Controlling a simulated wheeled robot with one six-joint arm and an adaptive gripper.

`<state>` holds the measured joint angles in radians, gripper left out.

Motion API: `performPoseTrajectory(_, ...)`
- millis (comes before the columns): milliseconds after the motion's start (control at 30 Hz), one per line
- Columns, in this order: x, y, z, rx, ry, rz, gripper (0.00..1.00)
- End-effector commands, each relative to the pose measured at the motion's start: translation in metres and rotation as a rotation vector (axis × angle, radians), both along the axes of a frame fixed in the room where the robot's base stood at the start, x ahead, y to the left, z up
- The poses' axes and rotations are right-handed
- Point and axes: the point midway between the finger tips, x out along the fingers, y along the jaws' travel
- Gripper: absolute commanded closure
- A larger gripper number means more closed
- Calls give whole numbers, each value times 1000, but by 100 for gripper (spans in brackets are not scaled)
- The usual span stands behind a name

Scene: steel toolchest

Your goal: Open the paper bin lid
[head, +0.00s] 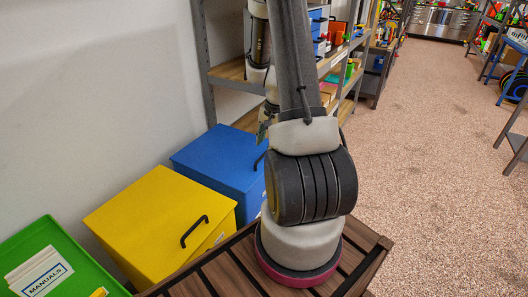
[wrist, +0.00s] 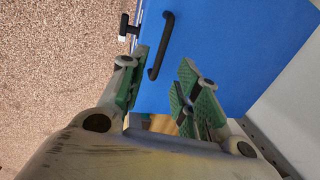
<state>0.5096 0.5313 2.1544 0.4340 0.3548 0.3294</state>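A blue bin (head: 215,160) with a flat, closed top stands against the wall. I cannot read a label on it, so I cannot tell for sure that it is the paper bin. Its black bar handle (head: 260,160) shows at its right edge, partly behind my arm. In the wrist view, the blue surface (wrist: 225,45) fills the upper right, with the black handle (wrist: 163,48) just beyond the fingertips. My gripper (wrist: 163,72) is open, its green-padded fingers apart with nothing between them. In the head view it is mostly hidden behind my arm.
A closed yellow bin (head: 155,215) with a black handle stands nearer, beside the blue one. Metal shelving (head: 225,75) rises behind the blue bin. Open speckled floor (head: 430,170) lies to the right.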

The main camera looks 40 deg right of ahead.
Motion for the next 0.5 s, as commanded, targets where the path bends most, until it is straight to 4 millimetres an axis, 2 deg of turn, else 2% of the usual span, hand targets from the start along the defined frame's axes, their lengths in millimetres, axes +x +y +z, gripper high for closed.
performPoseTrajectory(100, 4, 2, -22, 2, 3, 2, 68)
performPoseTrajectory(233, 7, 4, -41, 2, 3, 3, 68)
performPoseTrajectory(367, 10, 4, -53, -1, 1, 3, 68)
performPoseTrajectory(500, 11, 4, -56, -1, 0, 3, 68)
